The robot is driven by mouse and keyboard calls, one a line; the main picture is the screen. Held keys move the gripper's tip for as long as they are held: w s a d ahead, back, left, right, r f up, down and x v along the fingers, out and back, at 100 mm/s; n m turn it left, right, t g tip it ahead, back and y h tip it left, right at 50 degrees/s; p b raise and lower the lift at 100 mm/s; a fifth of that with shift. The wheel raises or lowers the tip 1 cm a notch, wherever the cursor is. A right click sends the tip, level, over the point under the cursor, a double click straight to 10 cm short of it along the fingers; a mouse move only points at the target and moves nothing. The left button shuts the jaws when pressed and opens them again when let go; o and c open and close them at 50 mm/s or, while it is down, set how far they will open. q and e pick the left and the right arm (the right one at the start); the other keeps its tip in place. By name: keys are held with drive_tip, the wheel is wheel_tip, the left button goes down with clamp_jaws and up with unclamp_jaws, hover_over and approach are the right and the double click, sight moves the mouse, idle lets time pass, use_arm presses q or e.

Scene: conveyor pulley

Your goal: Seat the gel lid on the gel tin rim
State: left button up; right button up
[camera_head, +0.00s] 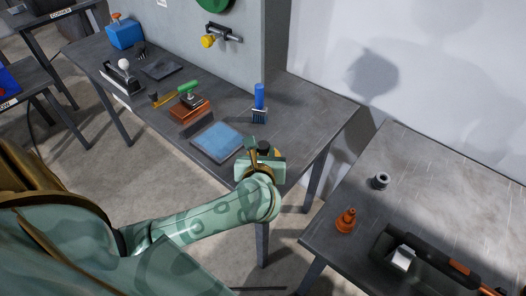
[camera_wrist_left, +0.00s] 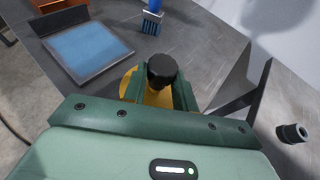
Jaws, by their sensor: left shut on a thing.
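My left gripper (camera_head: 262,160) is over the right part of the dark workbench. In the left wrist view its two green fingers (camera_wrist_left: 159,92) are shut on a black knob (camera_wrist_left: 162,70), which also shows in the head view (camera_head: 264,147). A yellow round part (camera_wrist_left: 126,83) shows below and beside the fingers; I take the knob and this part to be the gel lid, though the fingers hide much of it. I cannot make out the gel tin or its rim, or tell whether the yellow part touches anything below. My right gripper is not in view.
A blue pad in a dark tray (camera_head: 220,140) lies left of my gripper. A blue-handled brush (camera_head: 259,103) is behind it. A gap separates the tables.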

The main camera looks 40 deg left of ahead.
use_arm(q)
drive_tip(key=o, duration=1)
drive_tip(key=shift+o, duration=0.2)
drive_tip(key=shift+s, duration=0.1)
drive_tip(key=shift+s+d+r+p, duration=0.2)
drive_tip(key=shift+d+p, duration=0.05)
drive_tip(key=shift+p, duration=0.15)
drive_tip(key=p+v, duration=0.7)
drive_tip(key=v, duration=0.8)
drive_tip(key=shift+s, duration=0.25)
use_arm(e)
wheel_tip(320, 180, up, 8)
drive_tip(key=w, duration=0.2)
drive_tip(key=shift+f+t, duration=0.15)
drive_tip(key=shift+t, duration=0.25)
use_arm(q)
drive_tip(key=shift+f, duration=0.1)
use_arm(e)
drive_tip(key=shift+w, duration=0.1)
